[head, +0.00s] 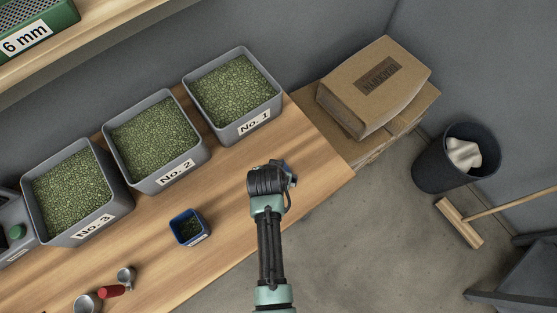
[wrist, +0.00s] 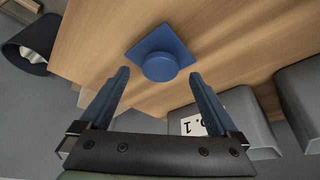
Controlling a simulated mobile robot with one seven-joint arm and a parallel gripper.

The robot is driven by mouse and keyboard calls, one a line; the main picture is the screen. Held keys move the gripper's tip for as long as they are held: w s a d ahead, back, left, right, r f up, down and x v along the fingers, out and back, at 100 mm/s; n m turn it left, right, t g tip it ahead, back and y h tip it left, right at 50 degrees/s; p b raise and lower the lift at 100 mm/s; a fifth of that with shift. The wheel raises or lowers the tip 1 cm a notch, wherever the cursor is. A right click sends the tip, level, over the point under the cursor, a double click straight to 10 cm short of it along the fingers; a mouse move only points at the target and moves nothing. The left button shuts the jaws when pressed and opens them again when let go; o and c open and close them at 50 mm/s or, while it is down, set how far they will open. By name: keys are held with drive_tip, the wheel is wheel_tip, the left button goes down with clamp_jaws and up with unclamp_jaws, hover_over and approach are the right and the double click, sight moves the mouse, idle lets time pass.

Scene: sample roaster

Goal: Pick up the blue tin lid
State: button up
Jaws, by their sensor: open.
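The blue tin lid (wrist: 162,54) lies on the wooden bench in the wrist view. It has a square plate and a round raised part. My gripper (wrist: 160,74) is open, with one finger on either side of the near part of the lid in the picture; nothing is between the fingers that I can see held. In the head view my gripper (head: 284,172) is over the bench near its right end, and it mostly hides the lid.
Three grey bins of green beans, No. 1 (head: 232,97), No. 2 (head: 155,139) and No. 3 (head: 77,191), stand along the back of the bench (head: 237,190). A red-handled scoop (head: 111,291) lies at front left. A cardboard box (head: 375,85) and black bucket (head: 446,170) are right of the bench.

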drive_tip(key=shift+x, duration=1.05)
drive_tip(key=c, duration=1.5)
